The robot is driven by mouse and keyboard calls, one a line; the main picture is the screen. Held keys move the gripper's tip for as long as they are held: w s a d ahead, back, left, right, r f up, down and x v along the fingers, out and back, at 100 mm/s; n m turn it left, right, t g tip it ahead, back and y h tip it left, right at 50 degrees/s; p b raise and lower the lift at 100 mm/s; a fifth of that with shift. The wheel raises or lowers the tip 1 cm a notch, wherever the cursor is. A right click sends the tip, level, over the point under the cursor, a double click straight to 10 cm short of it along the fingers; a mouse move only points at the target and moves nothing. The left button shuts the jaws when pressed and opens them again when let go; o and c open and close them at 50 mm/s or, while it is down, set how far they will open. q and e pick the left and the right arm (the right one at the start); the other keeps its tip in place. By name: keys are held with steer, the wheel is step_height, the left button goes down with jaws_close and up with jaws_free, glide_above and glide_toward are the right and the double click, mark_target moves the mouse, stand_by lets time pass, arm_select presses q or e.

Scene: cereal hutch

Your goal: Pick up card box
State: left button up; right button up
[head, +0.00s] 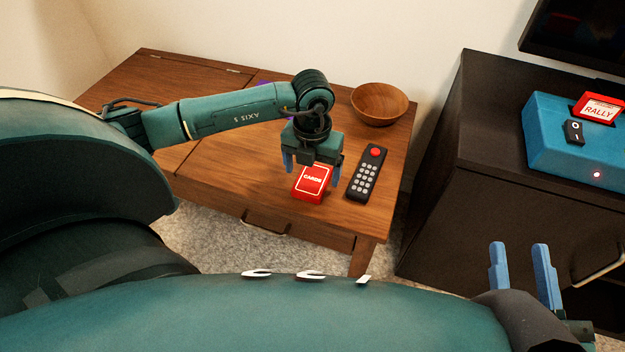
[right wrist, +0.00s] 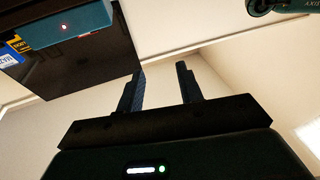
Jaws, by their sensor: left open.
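The card box (head: 312,184) is red with white lettering and lies on the wooden table (head: 220,178). My left gripper (head: 311,178) points down over the card box with its blue fingers apart, one to the left of the box and one to the right. The gripper body hides the far end of the box, and I cannot tell whether the fingers touch it. My right gripper (head: 524,272) is open and empty at the lower right, away from the table. Its open fingers also show in the right wrist view (right wrist: 160,88).
A black remote (head: 366,174) with a red button lies just right of the card box. A wooden bowl (head: 379,104) stands behind it. A purple item (head: 264,84) is partly hidden behind my left arm. A dark cabinet (head: 470,150) carries a blue console (head: 575,140) with a red RALLY cartridge (head: 599,107).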

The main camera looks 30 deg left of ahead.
arm_select(q)
steer(key=shift+f, duration=1.05)
steer(key=c, duration=0.9)
steer(key=shift+c, duration=1.1)
arm_select(e)
steer(key=shift+a+r, duration=0.15)
steer(key=shift+r, duration=0.05)
